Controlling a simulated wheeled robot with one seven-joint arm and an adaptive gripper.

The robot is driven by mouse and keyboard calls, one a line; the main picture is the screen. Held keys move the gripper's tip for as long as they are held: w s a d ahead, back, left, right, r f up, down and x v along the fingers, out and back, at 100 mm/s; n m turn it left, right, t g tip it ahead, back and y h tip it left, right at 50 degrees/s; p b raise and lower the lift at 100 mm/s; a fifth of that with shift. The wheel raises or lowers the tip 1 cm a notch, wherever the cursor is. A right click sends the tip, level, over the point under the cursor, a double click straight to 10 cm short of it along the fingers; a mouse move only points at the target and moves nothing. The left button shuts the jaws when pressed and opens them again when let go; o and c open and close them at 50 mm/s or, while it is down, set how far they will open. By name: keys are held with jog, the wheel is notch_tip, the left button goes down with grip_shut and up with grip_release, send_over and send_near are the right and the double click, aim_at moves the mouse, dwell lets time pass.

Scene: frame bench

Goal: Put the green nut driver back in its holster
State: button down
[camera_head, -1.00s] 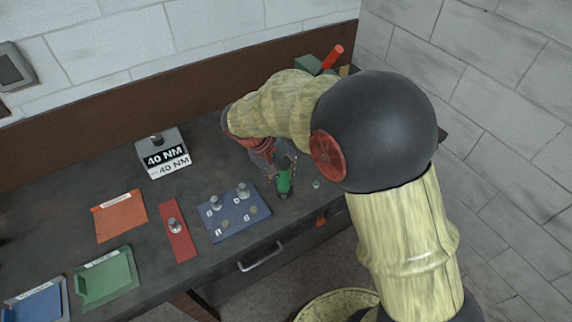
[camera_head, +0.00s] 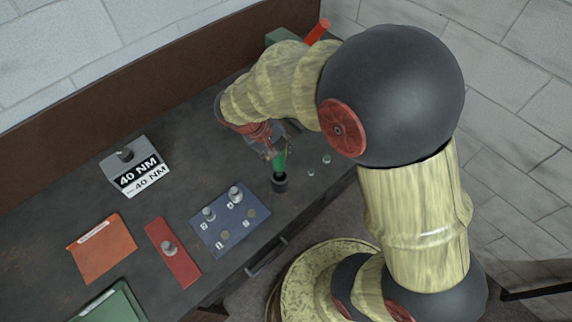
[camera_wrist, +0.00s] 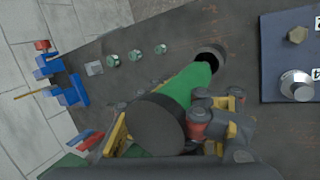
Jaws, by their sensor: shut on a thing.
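The green nut driver (camera_head: 280,161) is held in my gripper (camera_head: 275,147), pointing down and somewhat tilted. In the wrist view my gripper (camera_wrist: 172,118) is shut around the driver, with its dark end cap (camera_wrist: 156,122) near the camera and its green body (camera_wrist: 186,86) running away from it. A dark round holster (camera_head: 279,184) stands on the bench directly below the driver. In the wrist view the holster's black opening (camera_wrist: 207,57) shows just past the driver's far end. The driver hides part of the rim, and I cannot tell whether its tip is inside.
A blue plate (camera_head: 230,226) with studs lies left of the holster, then a red strip (camera_head: 173,252) and an orange tray (camera_head: 101,247). A 40 NM block (camera_head: 137,168) stands farther back. Small green nuts (camera_wrist: 135,55) lie beside the holster.

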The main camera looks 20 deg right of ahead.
jog(key=shift+f+b, duration=0.3)
jog(key=shift+f, duration=2.45)
jog(key=shift+s, duration=0.1)
jog(key=shift+f+b, duration=0.35)
jog(key=shift+f, duration=0.05)
jog(key=shift+f, duration=0.25)
jog(key=c, duration=1)
grip_release()
jog(key=shift+o, duration=0.2)
